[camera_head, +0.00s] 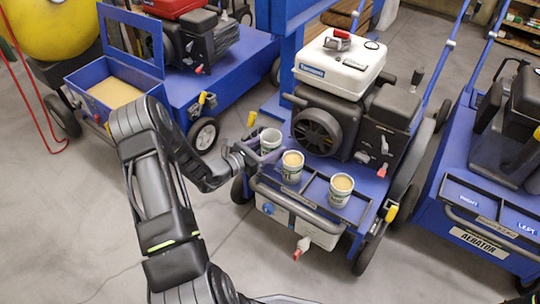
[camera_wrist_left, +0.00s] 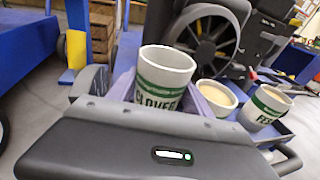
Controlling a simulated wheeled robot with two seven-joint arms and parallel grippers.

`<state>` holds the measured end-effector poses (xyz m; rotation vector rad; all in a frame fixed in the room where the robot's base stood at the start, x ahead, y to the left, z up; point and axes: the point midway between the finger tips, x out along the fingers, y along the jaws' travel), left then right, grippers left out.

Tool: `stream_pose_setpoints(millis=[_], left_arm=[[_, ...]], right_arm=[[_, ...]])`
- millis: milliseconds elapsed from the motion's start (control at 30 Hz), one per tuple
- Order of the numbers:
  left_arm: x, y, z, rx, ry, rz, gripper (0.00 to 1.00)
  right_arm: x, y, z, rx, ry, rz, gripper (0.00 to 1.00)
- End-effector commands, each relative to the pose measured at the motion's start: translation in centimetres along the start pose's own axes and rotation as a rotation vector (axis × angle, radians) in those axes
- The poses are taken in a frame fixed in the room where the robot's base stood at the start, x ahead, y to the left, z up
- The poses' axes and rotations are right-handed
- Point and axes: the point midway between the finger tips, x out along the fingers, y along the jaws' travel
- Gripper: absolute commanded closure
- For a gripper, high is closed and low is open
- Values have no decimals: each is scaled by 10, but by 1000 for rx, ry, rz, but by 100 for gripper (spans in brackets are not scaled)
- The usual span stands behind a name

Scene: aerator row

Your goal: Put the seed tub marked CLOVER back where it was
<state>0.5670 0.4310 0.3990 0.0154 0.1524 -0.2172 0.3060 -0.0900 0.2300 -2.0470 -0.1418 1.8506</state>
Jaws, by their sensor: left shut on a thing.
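The seed tub marked CLOVER (camera_wrist_left: 163,82) is white with a green band and stands upright in the left wrist view. In the head view the same tub (camera_head: 270,138) is at the left end of the tray (camera_head: 316,190) on the middle blue machine. My left gripper (camera_head: 256,153) is shut on it from the left. The gripper hides its lower part, so I cannot tell whether its base touches the tray. My right gripper is not in view.
Two similar tubs with tan contents stand in the tray: a middle one (camera_head: 292,168) and a right one (camera_head: 340,191), its label partly readable as "FES" in the left wrist view (camera_wrist_left: 265,107). The engine (camera_head: 335,110) rises behind. Another blue machine (camera_head: 480,200) stands right.

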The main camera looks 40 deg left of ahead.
Motion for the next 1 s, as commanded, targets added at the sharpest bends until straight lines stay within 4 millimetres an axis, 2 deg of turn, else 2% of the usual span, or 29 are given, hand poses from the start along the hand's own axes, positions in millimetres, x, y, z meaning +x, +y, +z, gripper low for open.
stream_pose_setpoints(millis=[167, 433, 867, 900, 1000], left_arm=[[0, 0, -1, 0, -1, 0, 88], [6, 0, -35, -2, -1, -1, 88], [6, 0, -40, -1, -1, 0, 88], [6, 0, -41, -1, 0, 0, 40], [6, 0, -40, -1, 0, 0, 32]], right_arm=[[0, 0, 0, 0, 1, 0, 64], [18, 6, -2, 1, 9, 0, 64], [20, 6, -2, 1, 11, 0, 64], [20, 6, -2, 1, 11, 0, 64], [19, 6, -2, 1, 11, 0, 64]])
